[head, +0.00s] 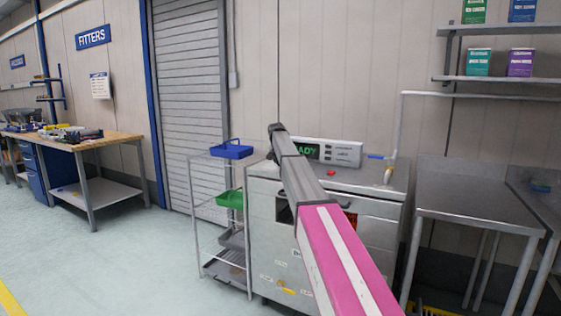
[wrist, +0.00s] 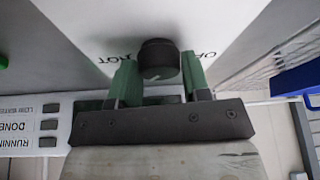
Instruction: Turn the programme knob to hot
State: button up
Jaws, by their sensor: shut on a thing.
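The programme knob (wrist: 158,52) is a dark round knob on a pale panel in the wrist view. My gripper (wrist: 159,66) has its two green fingers on either side of the knob and is shut on it. Printed letters that seem to read HOT upside down (wrist: 112,52) lie left of the knob, and part of another word (wrist: 205,52) lies to its right. The knob's pointer mark is not clear. In the head view the machine (head: 375,208) is a grey metal cabinet with a green-lit display. My arm hides the knob and my gripper there.
Indicator labels (wrist: 28,125) reading RUNNING and DONE show in the wrist view. In the head view, a wire cart (head: 205,190) with blue and green trays stands left of the machine. A red button (head: 331,173) is on its top. A metal table (head: 475,200) stands to the right.

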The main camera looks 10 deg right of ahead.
jog(key=m+h, duration=0.1)
jog(key=m, duration=0.2)
jog(key=shift+a+m+g, duration=0.1)
jog(key=shift+m+g, duration=0.2)
jog(key=shift+g, duration=0.1)
jog(key=shift+m+g+h, duration=0.4)
jog(key=shift+m+g, duration=0.1)
jog(key=shift+m, duration=1)
jog(key=o, duration=0.9)
jog(key=shift+c, duration=0.2)
jog(key=v, duration=1)
jog(key=shift+r, duration=0.35)
